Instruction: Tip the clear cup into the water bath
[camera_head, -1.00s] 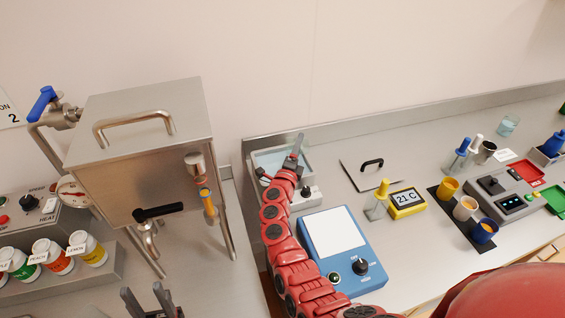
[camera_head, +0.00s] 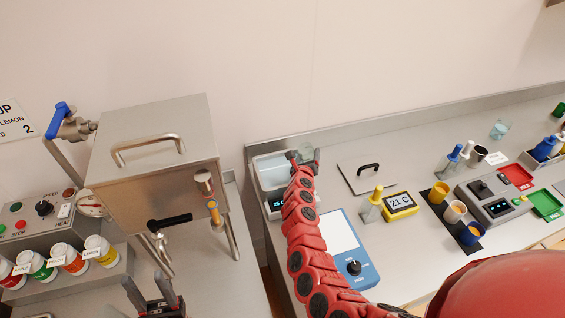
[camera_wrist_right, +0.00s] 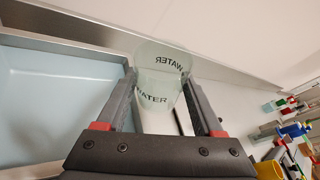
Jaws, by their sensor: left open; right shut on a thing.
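The clear cup (camera_wrist_right: 163,75), marked WATER, is between the fingers of my right gripper (camera_wrist_right: 160,105), which is shut on it. In the head view my right gripper (camera_head: 304,158) is at the right side of the water bath (camera_head: 271,172); the cup is hard to make out there. The bath is an open steel basin with pale blue inside. It also shows at the left of the right wrist view (camera_wrist_right: 50,110), beside the cup. I cannot tell the cup's contents or exact tilt. My left gripper (camera_head: 155,300) is open and empty at the bottom left.
A lid with a black handle (camera_head: 366,176) lies right of the bath. A blue scale (camera_head: 348,250) stands in front, partly behind my right arm. A steel hopper (camera_head: 155,170) stands to the left. A yellow thermometer display (camera_head: 400,205) and several small cups are further right.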

